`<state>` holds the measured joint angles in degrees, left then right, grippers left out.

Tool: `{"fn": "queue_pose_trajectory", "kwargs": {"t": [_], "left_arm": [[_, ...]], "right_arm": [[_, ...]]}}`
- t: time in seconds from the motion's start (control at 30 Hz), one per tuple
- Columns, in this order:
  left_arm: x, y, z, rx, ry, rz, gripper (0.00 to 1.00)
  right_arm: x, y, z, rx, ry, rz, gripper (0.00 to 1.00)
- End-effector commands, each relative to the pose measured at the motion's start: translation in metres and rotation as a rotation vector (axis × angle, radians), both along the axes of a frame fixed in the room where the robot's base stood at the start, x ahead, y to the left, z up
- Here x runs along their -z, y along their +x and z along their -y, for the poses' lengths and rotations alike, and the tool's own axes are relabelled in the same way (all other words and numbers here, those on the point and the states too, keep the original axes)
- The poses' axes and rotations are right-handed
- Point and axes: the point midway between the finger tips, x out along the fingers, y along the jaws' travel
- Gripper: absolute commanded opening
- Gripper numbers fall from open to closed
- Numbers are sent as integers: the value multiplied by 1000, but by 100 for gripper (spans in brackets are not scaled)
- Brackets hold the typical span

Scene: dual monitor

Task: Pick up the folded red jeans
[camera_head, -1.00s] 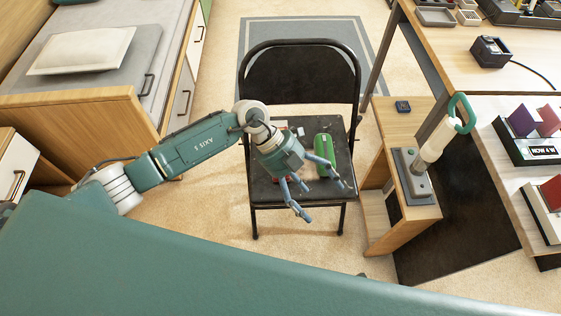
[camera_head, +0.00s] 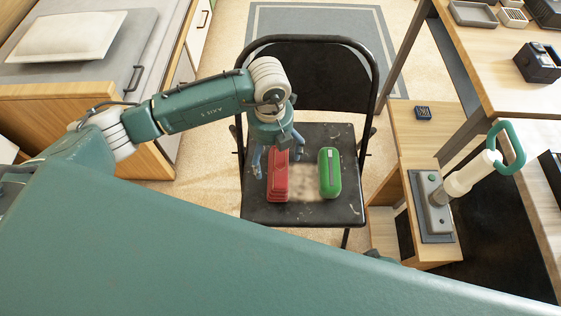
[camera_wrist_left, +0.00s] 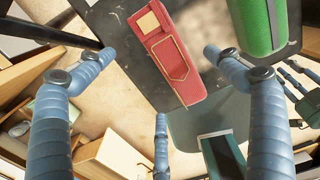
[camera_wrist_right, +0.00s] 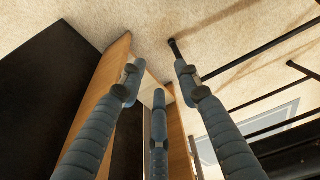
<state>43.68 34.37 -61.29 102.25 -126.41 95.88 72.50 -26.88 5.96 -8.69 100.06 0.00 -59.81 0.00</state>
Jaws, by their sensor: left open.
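The folded red jeans (camera_head: 278,183) lie as a narrow stacked bundle on the left part of the black chair seat (camera_head: 325,212). My left gripper (camera_head: 277,157) points down over their far end, and its arm hides part of them. In the left wrist view the jeans (camera_wrist_left: 172,52) show between the spread fingers of the left gripper (camera_wrist_left: 157,56), apart from them. That gripper is open and empty. My right gripper (camera_wrist_right: 157,72) shows in the right wrist view with its fingers apart and nothing between them.
A green rounded object (camera_head: 329,173) lies on the seat right of the jeans and shows close to a left finger in the left wrist view (camera_wrist_left: 258,22). The chair's backrest (camera_head: 315,72) rises behind. A wooden stand (camera_head: 418,143) is to the right.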

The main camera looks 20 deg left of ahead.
Motion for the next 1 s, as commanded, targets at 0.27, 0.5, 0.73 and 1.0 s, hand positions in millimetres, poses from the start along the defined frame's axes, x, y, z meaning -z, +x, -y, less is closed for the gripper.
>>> {"fn": "queue_pose_trajectory", "kwargs": {"t": [0.27,0.5,0.73,1.0], "left_arm": [[36,-1,1,1,-2,-2,91],[66,-1,3,2,-2,-4,91],[88,-1,3,2,-2,-3,91],[88,-1,3,2,-2,-1,81]], "right_arm": [[-18,6,0,2,0,10,33],[-36,11,-1,4,2,23,33],[-54,13,-1,5,2,29,33],[-55,13,-1,5,2,29,33]]}}
